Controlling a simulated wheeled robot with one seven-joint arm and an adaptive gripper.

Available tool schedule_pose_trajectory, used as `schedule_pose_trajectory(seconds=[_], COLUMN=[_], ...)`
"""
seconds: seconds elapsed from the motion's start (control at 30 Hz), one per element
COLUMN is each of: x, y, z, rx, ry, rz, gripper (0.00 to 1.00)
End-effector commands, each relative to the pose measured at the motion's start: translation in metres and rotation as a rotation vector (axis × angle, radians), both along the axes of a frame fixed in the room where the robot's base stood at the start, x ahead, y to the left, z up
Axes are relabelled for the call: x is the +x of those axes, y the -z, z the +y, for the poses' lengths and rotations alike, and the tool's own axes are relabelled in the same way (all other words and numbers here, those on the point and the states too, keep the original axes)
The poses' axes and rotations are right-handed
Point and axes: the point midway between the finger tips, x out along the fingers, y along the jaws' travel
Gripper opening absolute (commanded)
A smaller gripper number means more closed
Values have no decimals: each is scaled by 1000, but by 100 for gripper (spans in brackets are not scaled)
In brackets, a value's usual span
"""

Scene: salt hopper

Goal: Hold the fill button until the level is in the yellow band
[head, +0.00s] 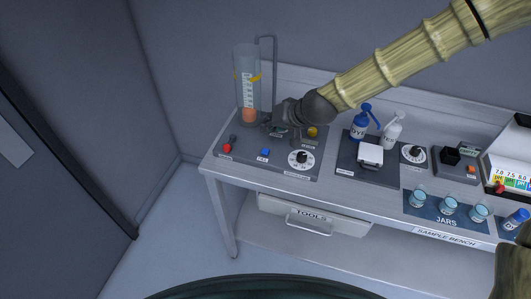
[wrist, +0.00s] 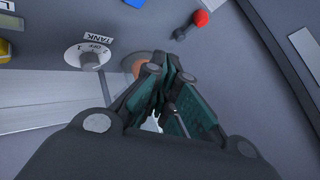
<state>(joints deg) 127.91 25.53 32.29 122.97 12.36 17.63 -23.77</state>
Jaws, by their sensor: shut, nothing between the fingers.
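The clear upright cylinder (head: 246,88) stands at the bench's back left. Orange fill (head: 249,115) sits low in it, well below the yellow marks (head: 255,78). On the panel in front are a blue button (head: 264,152) and a yellow one (head: 313,131); their labels are too small to read. My gripper (head: 268,126) is beside the cylinder, above the panel, apart from the blue button. In the wrist view my gripper (wrist: 175,98) is shut and empty. An orange round patch (wrist: 138,66) shows partly behind its fingers. The TANK dial (wrist: 90,55) is left of them.
A red-tipped lever (head: 231,141) and a white dial (head: 301,159) flank the blue button. A thin pipe (head: 275,70) rises behind the cylinder. Bottles (head: 361,124), a scale (head: 370,155) and jars (head: 449,205) stand to the right. Open floor lies left of the bench.

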Motion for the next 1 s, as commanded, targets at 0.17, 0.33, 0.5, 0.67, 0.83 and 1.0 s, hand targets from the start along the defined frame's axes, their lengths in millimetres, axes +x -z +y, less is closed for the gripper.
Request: schedule_pose_trajectory(seconds=[0.17, 0.33, 0.5, 0.67, 0.83, 1.0], x=[0, 0, 0, 0, 0, 0], y=[26, 44, 60, 64, 64, 64], z=[1, 1, 1, 1, 1, 1], rx=[0, 0, 0, -1, -1, -1], ry=[0, 0, -1, -1, -1, -1], rz=[1, 1, 1, 0, 0, 0], gripper=[0, 0, 0, 0, 0, 0])
